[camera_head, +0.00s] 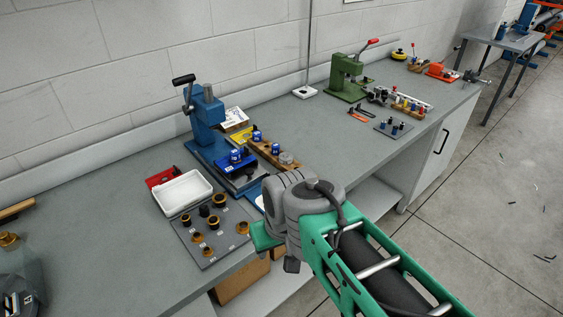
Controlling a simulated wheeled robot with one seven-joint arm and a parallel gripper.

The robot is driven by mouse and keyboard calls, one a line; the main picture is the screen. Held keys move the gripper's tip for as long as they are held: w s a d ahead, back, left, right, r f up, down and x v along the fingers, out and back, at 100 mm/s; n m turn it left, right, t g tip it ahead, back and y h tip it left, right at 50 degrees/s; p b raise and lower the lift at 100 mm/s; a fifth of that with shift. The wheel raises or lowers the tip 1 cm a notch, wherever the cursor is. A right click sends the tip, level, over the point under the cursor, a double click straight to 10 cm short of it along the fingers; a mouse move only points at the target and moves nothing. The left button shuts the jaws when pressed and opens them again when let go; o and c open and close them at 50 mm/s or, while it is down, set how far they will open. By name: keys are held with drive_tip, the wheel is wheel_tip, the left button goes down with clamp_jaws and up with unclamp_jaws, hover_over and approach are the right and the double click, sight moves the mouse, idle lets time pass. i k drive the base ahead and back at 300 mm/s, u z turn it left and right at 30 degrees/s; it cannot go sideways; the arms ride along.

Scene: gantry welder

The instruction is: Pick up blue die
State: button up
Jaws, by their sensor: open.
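Small blue pieces that look like dies stand near the blue press: one (256,135) on a wooden block (270,151), another (236,156) on the dark blue part of the press base. I cannot tell which one is the blue die. My gripper (266,238) is at the end of my green and grey arm, over the bench's front edge, right of the grey plate and in front of the press. It is open, largely hidden by my wrist, and I see nothing held. It is apart from the blue pieces.
The blue press (205,125) has a raised lever. A white tray (183,193), a red box (163,177) and a grey plate (213,245) with several dark and brass rings lie left of my gripper. A green press (345,78) stands farther back.

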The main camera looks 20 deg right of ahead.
sight(235, 155)
drive_tip(key=z, duration=0.95)
drive_tip(key=i, duration=0.6)
drive_tip(key=u, duration=2.05)
